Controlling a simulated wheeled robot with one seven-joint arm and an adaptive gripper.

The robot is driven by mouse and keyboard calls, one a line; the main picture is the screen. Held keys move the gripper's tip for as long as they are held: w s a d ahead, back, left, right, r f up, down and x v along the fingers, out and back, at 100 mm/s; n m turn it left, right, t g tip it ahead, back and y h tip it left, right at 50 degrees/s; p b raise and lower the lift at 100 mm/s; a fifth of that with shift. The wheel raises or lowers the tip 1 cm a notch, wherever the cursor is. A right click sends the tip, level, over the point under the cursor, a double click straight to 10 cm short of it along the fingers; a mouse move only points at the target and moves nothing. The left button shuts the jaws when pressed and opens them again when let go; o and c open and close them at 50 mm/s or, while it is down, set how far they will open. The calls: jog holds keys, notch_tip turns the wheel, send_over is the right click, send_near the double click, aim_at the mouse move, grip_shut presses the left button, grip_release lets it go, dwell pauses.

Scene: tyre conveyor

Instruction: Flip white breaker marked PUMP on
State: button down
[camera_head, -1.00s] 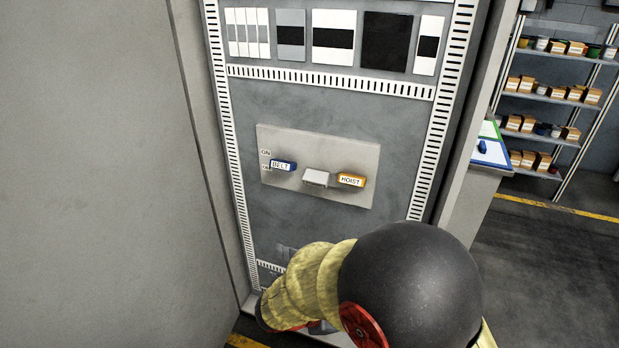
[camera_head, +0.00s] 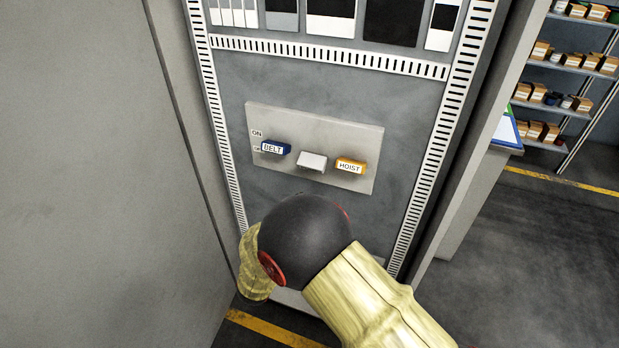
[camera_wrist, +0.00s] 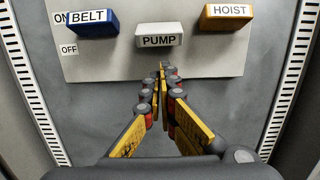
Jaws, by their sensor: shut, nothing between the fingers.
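The white breaker marked PUMP (camera_wrist: 159,36) sits between the blue BELT breaker (camera_wrist: 92,22) and the orange HOIST breaker (camera_wrist: 227,17) on a grey plate. In the head view the white breaker (camera_head: 312,161) shows its pale top, and its label cannot be read there. My gripper (camera_wrist: 163,72) is shut and empty in the wrist view, its fingertips pointing at the panel just below the PUMP breaker. I cannot tell whether they touch it. In the head view my arm hides the gripper. ON and OFF labels (camera_wrist: 69,49) stand at the plate's left.
The grey plate (camera_head: 350,122) is mounted inside an open cabinet with slotted white rails (camera_head: 330,57). A large grey cabinet side or door (camera_head: 90,180) stands close on the left. Shelves with boxes (camera_head: 567,75) and open floor lie to the right.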

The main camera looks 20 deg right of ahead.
aim_at(310, 169)
jog(key=b+x, duration=0.2)
jog(key=x, duration=0.8)
jog(key=shift+s+a+r+g+y+p, duration=0.1)
jog(key=shift+s+r+g+y+p, duration=0.3)
jog(key=shift+p, duration=1)
jog(key=r+g+y+p, duration=0.1)
jog(key=p, duration=0.3)
jog(key=r+g+y+p, duration=0.1)
jog(key=g+p, duration=0.1)
jog(key=p, duration=0.2)
jog(key=s+a+r+g+p, duration=0.1)
jog(key=r+p, duration=0.1)
jog(key=p, duration=0.2)
jog(key=shift+s+y, duration=0.1)
jog(key=shift+y, duration=0.3)
jog(key=shift+s+r+g+p, duration=0.1)
jog(key=shift+r+g+p, duration=0.25)
jog(key=shift+g+p, duration=0.25)
jog(key=shift+a, duration=0.1)
